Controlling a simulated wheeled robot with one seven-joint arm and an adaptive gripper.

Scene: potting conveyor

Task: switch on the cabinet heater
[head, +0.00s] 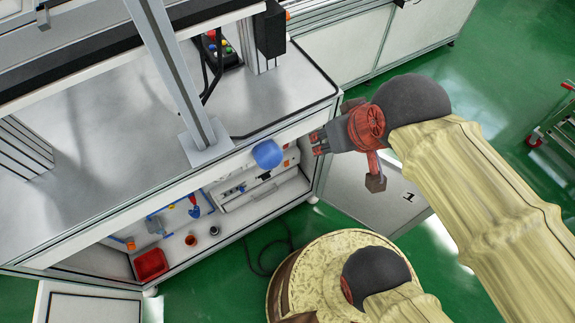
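My gripper (318,143) is at the right end of the open workbench cabinet (225,243), its fingers pointing left toward the cabinet front. Its two red fingertips look a little apart with nothing seen between them. A rounded blue object (267,153) is just left of the fingertips, at the cabinet's upper front edge, with a visible gap to them. I cannot tell which item is the heater or its switch. A white panel with small fittings (240,188) is inside the cabinet below the blue object; part of the upper interior is hidden by the worktop.
A red bin (151,264), blue tubing (158,222) and small cups (191,240) stand on the cabinet floor. An open door (377,205) lies to the right, under my arm. A metal post (178,85) rises from the worktop (90,150).

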